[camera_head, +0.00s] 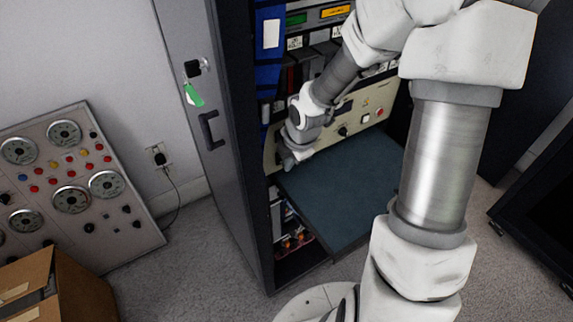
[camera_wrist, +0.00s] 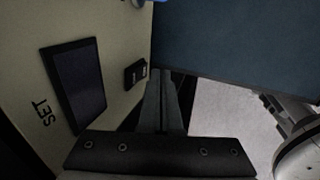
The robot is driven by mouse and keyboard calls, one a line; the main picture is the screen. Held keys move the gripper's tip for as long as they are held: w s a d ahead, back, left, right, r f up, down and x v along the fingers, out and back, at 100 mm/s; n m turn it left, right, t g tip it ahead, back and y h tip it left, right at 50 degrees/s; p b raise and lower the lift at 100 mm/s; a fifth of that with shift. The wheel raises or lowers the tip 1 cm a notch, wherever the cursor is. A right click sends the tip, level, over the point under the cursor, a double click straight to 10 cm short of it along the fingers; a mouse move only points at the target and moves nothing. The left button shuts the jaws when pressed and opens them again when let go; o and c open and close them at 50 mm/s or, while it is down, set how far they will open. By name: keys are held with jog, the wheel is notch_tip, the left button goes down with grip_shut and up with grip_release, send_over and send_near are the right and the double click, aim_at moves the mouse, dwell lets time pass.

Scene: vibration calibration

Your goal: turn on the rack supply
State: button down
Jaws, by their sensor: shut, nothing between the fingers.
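The rack supply appears to be the cream panel (camera_head: 358,112) in the open rack; it bears a dark knob (camera_head: 343,131) and a red button (camera_head: 379,112). My arm hides part of its left side. In the wrist view the cream panel (camera_wrist: 105,25) shows a dark display window (camera_wrist: 76,84) marked SET and a small black rocker switch (camera_wrist: 135,73). My gripper (camera_wrist: 160,76) is shut and empty, its fingertips just right of the switch in that view. I cannot tell whether they touch it. In the head view my gripper (camera_head: 288,160) is at the panel's left end.
A dark blue-green shelf (camera_head: 345,185) juts out below the panel; it fills the upper right of the wrist view (camera_wrist: 240,45). The grey rack door (camera_head: 195,110) stands open at left, with a green-tagged key. A gauge panel (camera_head: 70,180) and cardboard box (camera_head: 60,285) are farther left.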

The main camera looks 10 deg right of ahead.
jog(key=shift+w+a, duration=0.15)
jog(key=shift+w, duration=0.2)
jog(key=shift+w+a+p, duration=0.15)
jog(key=shift+w+p, duration=0.05)
jog(key=shift+p, duration=0.1)
jog(key=shift+f, duration=0.15)
